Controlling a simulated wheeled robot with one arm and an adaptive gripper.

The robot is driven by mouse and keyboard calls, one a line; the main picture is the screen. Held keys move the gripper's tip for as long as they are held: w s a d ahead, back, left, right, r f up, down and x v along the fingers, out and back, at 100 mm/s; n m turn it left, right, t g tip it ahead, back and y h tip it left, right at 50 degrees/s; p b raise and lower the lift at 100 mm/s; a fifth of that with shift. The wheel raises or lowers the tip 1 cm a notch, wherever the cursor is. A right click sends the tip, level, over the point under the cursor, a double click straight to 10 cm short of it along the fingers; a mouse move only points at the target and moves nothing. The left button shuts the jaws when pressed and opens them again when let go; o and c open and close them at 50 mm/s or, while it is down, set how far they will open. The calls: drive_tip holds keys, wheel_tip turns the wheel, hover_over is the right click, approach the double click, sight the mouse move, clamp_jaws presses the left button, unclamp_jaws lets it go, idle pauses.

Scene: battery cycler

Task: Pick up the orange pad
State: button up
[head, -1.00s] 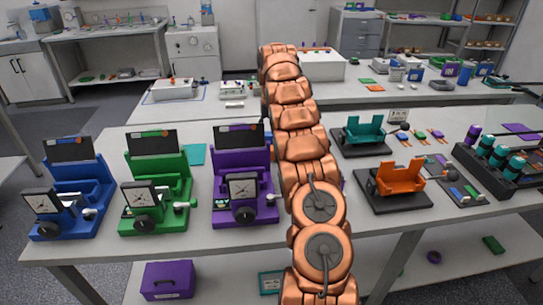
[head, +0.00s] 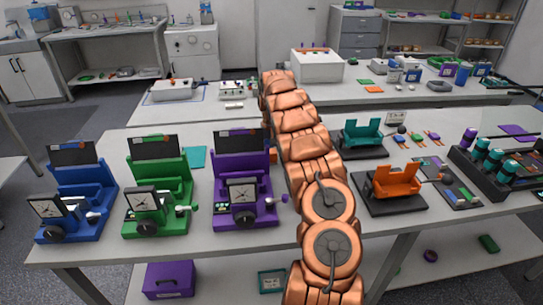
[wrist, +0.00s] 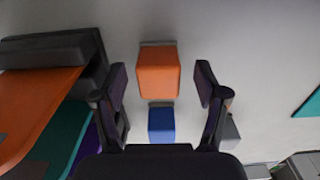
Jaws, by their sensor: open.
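The orange pad (wrist: 158,72) looks like a small block with a grey edge along its far side, on a pale surface in the wrist view. My gripper (wrist: 161,84) is open and empty. Its two dark fingers show on either side of the pad in the picture, with gaps between; I cannot tell the height above it. In the head view my arm hides the gripper and most of that spot; a small orange patch (head: 273,156) shows beside the arm, perhaps the same pad.
A blue block (wrist: 161,124) lies just below the pad in the wrist view. Orange (wrist: 30,112) and teal (wrist: 62,140) sheet-like pieces and a dark body crowd the left. A purple device (head: 243,185) stands left of my arm, an orange-topped stand (head: 391,186) to the right.

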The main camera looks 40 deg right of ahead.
sight(271, 151)
drive_tip(key=shift+c, duration=0.4)
drive_tip(key=c, duration=1.2)
drive_tip(key=shift+r, duration=0.1)
wheel_tip(271, 151, up, 8)
drive_tip(key=shift+w+b, duration=0.1)
drive_tip(key=shift+b, duration=1.05)
drive_tip(key=shift+r, duration=0.95)
